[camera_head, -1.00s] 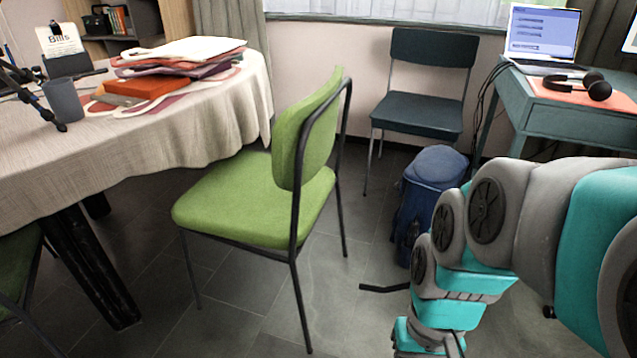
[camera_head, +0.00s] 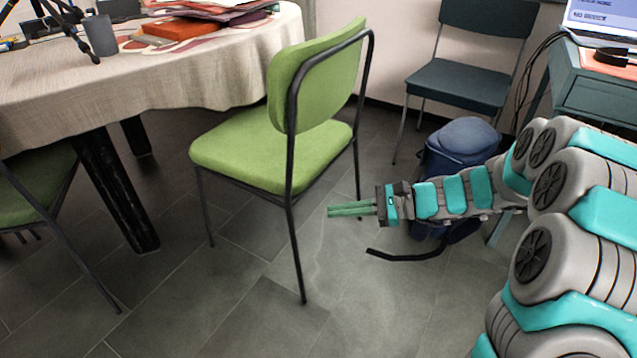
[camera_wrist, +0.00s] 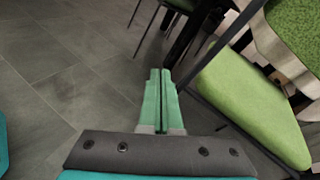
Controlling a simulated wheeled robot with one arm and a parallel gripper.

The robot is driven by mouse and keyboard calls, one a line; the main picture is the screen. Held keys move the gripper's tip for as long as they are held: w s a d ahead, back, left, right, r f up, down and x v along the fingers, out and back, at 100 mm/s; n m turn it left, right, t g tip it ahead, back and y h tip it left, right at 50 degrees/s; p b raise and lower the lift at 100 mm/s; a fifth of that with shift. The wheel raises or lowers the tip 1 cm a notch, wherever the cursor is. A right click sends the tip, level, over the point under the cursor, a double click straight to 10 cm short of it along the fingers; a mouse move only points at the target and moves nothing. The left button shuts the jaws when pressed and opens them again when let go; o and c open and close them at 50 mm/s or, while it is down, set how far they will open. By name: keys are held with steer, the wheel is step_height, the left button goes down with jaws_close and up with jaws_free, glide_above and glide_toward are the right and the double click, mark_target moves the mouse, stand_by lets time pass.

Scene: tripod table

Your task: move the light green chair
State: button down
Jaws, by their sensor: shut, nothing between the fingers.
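The light green chair (camera_head: 262,150) stands on the grey tiled floor beside the table, with a dark metal frame and its backrest toward my arm. It also shows at the right in the wrist view (camera_wrist: 245,100). My gripper (camera_head: 330,211) is shut and empty. In the head view its fingertips point left, in line with the space near the chair's legs, to the right of the front leg. In the wrist view the closed green fingers (camera_wrist: 158,75) appear left of the chair seat, apart from it.
The cloth-covered table (camera_head: 200,85) stands at the left, with another green chair (camera_head: 38,190) at its near side. A blue backpack (camera_head: 462,140) lies behind my arm, before a dark chair (camera_head: 458,82). A desk (camera_head: 597,85) stands at the right. Floor in front is clear.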

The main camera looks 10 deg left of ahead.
steer(key=w+d+f+m+t+y, duration=0.1)
steer(key=w+d+f+m+t, duration=0.15)
steer(key=w, duration=0.25)
steer(key=w+d+f+m+t+y, duration=0.1)
steer(key=w+f+m+t, duration=0.15)
steer(key=w, duration=0.35)
steer(key=m+t+b, duration=0.1)
steer(key=m+t, duration=0.2)
steer(key=m, duration=0.1)
glide_toward(321, 177)
steer(key=x, duration=0.5)
steer(key=shift+a+r, duration=0.1)
steer(key=shift+x, duration=0.75)
